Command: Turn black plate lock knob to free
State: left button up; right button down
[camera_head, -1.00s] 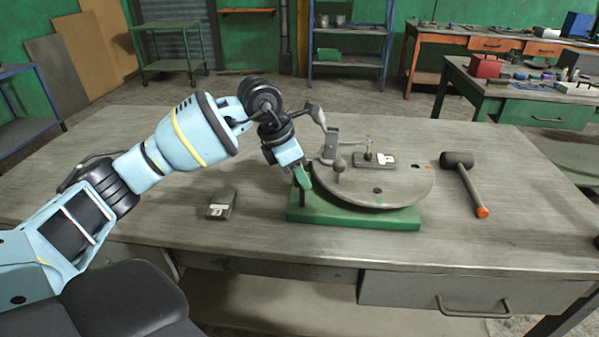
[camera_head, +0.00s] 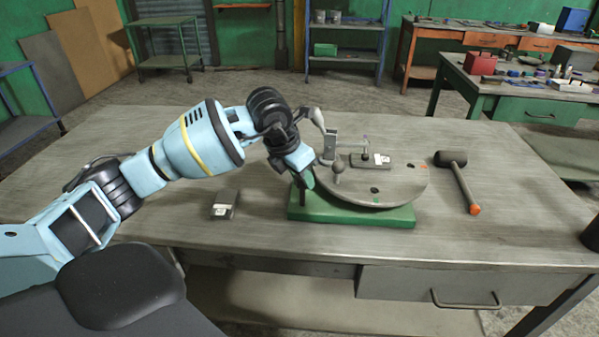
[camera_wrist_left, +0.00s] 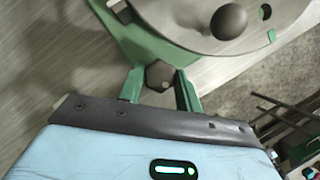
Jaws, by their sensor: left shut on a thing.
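The round grey plate (camera_head: 400,188) sits on a green base (camera_head: 350,214) on the bench. The plate also shows at the top of the left wrist view (camera_wrist_left: 190,30). My left gripper (camera_head: 307,181) is at the plate's left front edge. In the left wrist view its two green fingers (camera_wrist_left: 160,84) are shut on a small dark faceted knob (camera_wrist_left: 159,74) beside the plate's rim. In the head view the arm and fingers mostly hide this knob. The knob's lock setting cannot be read. My right gripper is not in view.
On the plate stand a ball-topped post (camera_head: 338,172), a grey upright (camera_head: 329,144) and a dark block with a white label (camera_head: 382,160). A mallet (camera_head: 458,180) lies to the right. A small dark box (camera_head: 225,204) lies left of the base. The bench front is clear.

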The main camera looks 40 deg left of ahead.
pick_arm(q)
jog(key=o, duration=1)
jog(key=shift+c, duration=0.2)
jog(key=v, duration=0.7)
jog(key=shift+s+r, duration=0.2)
jog(key=shift+r, duration=0.15)
